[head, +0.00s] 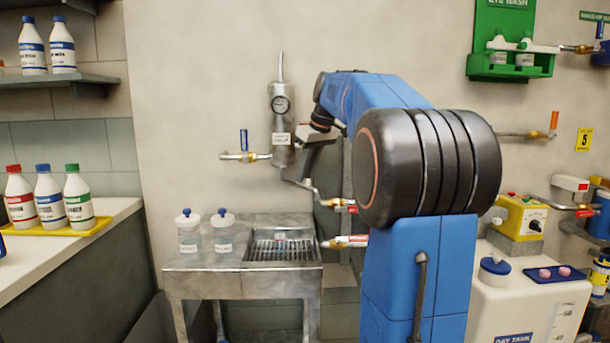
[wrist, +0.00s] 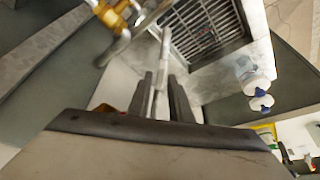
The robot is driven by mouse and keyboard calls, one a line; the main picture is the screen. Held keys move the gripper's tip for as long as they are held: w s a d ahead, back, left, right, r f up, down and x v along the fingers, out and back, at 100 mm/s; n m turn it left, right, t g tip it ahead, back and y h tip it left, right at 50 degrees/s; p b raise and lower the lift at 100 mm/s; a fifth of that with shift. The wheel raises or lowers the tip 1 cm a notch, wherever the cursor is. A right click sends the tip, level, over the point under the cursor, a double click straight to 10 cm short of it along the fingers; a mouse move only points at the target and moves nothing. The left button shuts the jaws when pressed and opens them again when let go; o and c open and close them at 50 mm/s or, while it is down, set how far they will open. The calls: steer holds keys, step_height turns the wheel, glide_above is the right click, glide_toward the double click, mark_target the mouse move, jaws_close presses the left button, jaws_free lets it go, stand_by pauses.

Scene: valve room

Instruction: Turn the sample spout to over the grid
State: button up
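The sample station hangs on the wall in the head view: a grey metal cylinder (head: 281,130) with a round gauge (head: 281,104). A thin metal spout pipe runs below it, partly hidden by my gripper (head: 303,172). In the wrist view a thin pale pipe (wrist: 157,85), apparently the spout, lies between the two dark fingers of my gripper (wrist: 161,80). I cannot tell whether the fingers press on it. The grid (head: 282,247) is set in the right part of the metal sink below. It also shows in the wrist view (wrist: 205,25), above and right of the fingers.
Two white bottles with blue caps (head: 189,231) (head: 223,232) stand on the sink's left part. A blue-handled valve (head: 244,143) is left of the cylinder. Brass pipe fittings (head: 345,241) stick out right of the sink. A white day tank (head: 520,300) stands at the right.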

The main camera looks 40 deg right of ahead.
steer(key=shift+w+f, duration=0.1)
steer(key=shift+f, duration=0.25)
jaws_close()
steer(key=shift+a, duration=0.15)
steer(key=w+a+m+h, duration=0.1)
steer(key=a+m+h, duration=0.2)
steer(key=a+m, duration=0.4)
steer(key=shift+w+a+m+g, duration=0.2)
steer(key=shift+w+m+g, duration=0.15)
steer(key=shift+m, duration=0.45)
steer(key=shift+w, duration=0.1)
